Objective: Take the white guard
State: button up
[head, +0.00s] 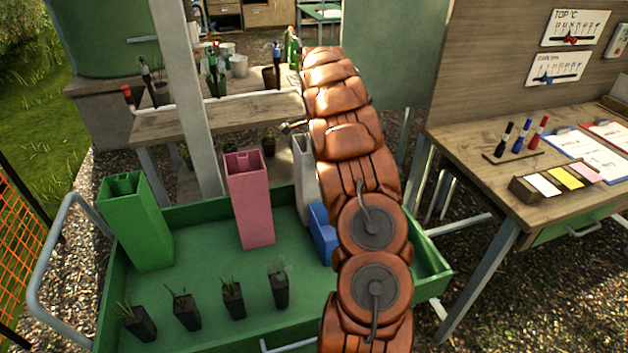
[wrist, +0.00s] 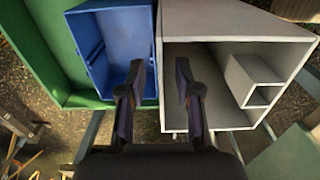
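The white guard (head: 303,170) is a tall, square, hollow tube standing in the green cart, partly hidden behind my arm in the head view. In the wrist view I look down into the open white guard (wrist: 215,137), with a smaller square tube along its right inner side. My gripper (wrist: 160,72) is open and empty over its left edge. That wall appears between the two fingers, the left finger over the blue bin side and the right over the guard's opening. How far the tips are above the rim is hard to tell.
The green cart (head: 186,214) also holds a green guard (head: 135,222), a pink guard (head: 250,200), a blue bin (head: 322,235) close beside the white guard, and several potted seedlings (head: 187,311). A wooden bench (head: 500,185) stands right, plank shelving (head: 215,120) behind.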

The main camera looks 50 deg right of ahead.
aim_at(314, 181)
jog(key=shift+d+f+p, duration=0.15)
jog(key=shift+f+p, duration=0.25)
jog(key=shift+f, duration=0.85)
jog(key=shift+d+f+p, duration=0.1)
jog(key=shift+f+p, duration=0.25)
jog(key=shift+f, duration=0.85)
grip_shut()
